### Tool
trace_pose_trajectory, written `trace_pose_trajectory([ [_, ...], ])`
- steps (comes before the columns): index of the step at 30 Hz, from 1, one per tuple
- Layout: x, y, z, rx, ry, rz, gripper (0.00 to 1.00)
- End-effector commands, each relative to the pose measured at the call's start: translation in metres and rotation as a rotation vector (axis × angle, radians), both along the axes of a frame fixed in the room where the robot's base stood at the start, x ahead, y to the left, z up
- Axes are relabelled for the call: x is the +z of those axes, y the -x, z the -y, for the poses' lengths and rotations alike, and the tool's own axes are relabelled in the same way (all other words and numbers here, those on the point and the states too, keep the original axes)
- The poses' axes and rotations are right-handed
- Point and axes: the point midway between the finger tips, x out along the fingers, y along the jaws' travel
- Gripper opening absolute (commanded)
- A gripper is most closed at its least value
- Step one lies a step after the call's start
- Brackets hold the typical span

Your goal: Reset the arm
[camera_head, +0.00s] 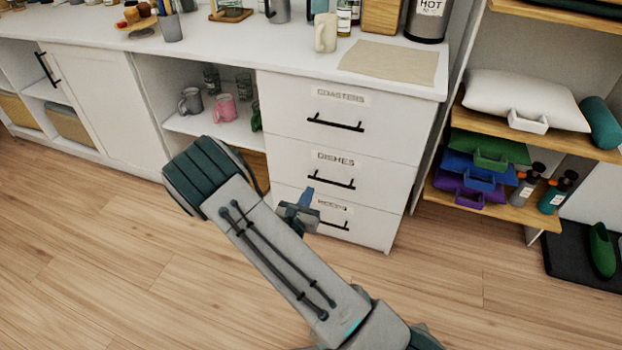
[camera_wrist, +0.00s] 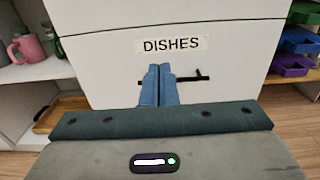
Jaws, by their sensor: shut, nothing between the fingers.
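My arm reaches up from the bottom of the head view, bent at a dark padded joint. My gripper (camera_head: 306,196) is partly hidden behind the arm and points toward the lower drawers. In the wrist view the blue fingers of my gripper (camera_wrist: 159,70) are together and empty. They overlap the black handle (camera_wrist: 190,77) of the drawer labelled DISHES (camera_wrist: 172,45). I cannot tell whether they touch it. In the head view the gripper appears apart from that drawer's handle (camera_head: 331,180), and the drawers look shut.
An open cubby holds a pink mug (camera_head: 224,108). Shelves at right hold coloured bins (camera_head: 470,180), a pillow (camera_head: 525,98) and bottles. Wooden floor (camera_head: 90,260) is clear at left.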

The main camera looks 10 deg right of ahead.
Motion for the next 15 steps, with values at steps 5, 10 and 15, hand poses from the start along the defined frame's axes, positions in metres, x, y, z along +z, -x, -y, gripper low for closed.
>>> trace_pose_trajectory([
  [5,0.000,0.004,-0.003,0.001,-0.001,0.000,0.00],
  [10,0.018,0.005,0.006,-0.047,-0.025,0.017,0.00],
  [15,0.082,0.020,0.046,-0.263,-0.141,0.078,0.00],
])
